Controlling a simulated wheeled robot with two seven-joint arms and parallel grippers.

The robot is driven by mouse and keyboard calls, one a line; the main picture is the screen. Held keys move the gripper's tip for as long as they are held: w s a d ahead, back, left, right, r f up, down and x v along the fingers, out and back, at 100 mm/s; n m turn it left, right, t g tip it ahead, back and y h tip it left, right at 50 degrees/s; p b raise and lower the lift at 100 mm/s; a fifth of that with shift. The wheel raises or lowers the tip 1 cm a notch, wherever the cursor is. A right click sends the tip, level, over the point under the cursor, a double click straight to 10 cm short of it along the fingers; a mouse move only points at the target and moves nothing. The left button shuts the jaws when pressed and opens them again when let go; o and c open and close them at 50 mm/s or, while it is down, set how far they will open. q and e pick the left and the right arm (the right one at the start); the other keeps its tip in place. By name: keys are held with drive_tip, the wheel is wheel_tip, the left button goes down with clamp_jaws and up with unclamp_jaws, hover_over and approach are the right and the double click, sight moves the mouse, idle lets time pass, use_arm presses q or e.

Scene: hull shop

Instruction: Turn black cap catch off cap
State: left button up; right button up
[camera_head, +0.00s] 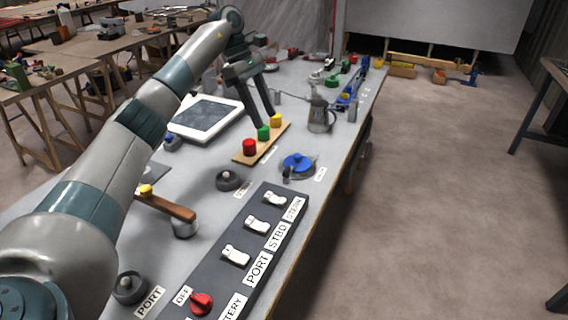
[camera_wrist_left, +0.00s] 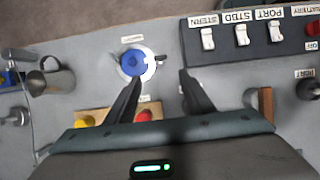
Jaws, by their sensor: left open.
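The blue cap (camera_head: 298,160) sits on a round metal fitting on the grey bench, and also shows in the left wrist view (camera_wrist_left: 132,63). The small black catch (camera_head: 287,172) stands at the cap's near left edge. In the left wrist view the black catch (camera_wrist_left: 158,58) is at the cap's right side. Whether it overlaps the cap is too small to tell. My left gripper (camera_head: 264,119) is open and empty, pointing down above the bench by the coloured buttons, apart from the cap and catch. My right gripper is not in view.
A board with red, green and yellow buttons (camera_head: 250,158) lies by my left gripper. A metal jug (camera_head: 320,116) stands behind the cap. A dark switch panel (camera_head: 236,278) is in front, and a dark round knob (camera_head: 228,181) is left of the cap. The bench's right edge is close to the cap.

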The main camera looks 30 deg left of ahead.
sight(286, 168)
use_arm(q)
drive_tip(key=p+x, duration=0.2)
drive_tip(key=x, duration=1.5)
drive_tip(key=shift+r+p, duration=0.1)
drive_tip(key=shift+p, duration=0.3)
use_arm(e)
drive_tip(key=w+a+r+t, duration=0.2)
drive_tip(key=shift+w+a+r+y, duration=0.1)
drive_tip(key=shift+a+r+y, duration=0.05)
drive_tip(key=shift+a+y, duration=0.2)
use_arm(q)
drive_tip(key=c, duration=1)
